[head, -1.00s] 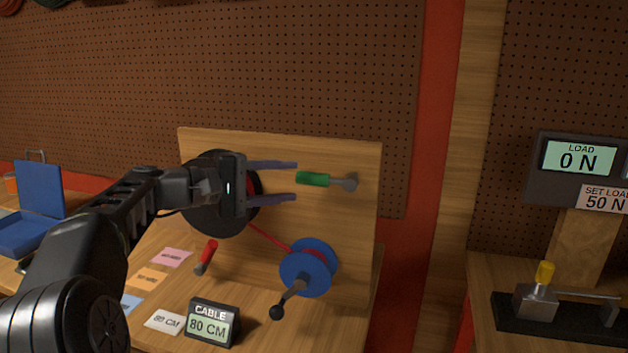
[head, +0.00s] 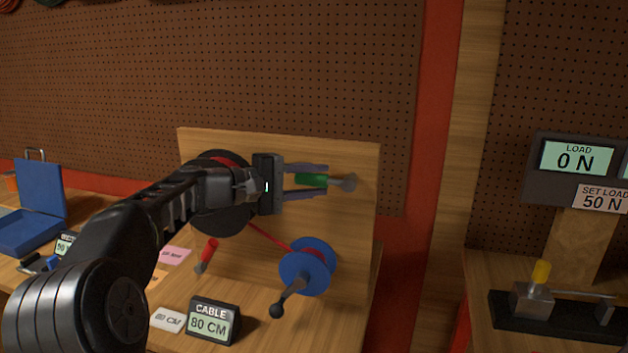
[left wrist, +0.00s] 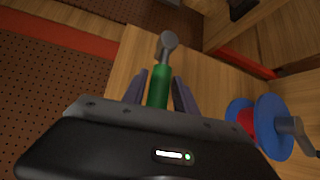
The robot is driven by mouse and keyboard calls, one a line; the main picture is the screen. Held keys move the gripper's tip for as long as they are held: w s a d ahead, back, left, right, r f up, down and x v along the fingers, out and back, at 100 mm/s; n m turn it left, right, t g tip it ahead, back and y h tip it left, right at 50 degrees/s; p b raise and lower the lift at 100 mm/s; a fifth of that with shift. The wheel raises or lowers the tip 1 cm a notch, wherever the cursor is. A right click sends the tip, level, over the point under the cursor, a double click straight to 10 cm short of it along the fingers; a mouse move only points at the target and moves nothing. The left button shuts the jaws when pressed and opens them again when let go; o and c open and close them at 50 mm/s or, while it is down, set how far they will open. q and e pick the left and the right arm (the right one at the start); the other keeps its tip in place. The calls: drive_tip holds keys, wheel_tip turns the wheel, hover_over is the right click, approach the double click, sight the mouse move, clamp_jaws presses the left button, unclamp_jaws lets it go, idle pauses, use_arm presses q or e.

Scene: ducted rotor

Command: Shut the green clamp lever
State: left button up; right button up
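The green clamp lever (head: 312,180) is on the upright wooden board, its handle lying sideways and its grey metal end (head: 345,183) to the right. My left gripper (head: 318,181) is open, with one finger above and one below the green handle. In the left wrist view the green handle (left wrist: 158,88) stands between the two open fingers (left wrist: 159,92), with a visible gap at each side. The grey pivot end (left wrist: 169,42) lies beyond the fingertips. My right gripper is not in view.
A black reel (head: 218,222) is behind my left arm. A blue spool (head: 307,268) with a black-knobbed crank and a red-handled lever (head: 207,254) sit lower on the board. A cable display (head: 213,322) stands on the bench. A load display (head: 578,158) is far right.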

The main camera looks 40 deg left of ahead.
use_arm(q)
clamp_jaws()
idle(1.1)
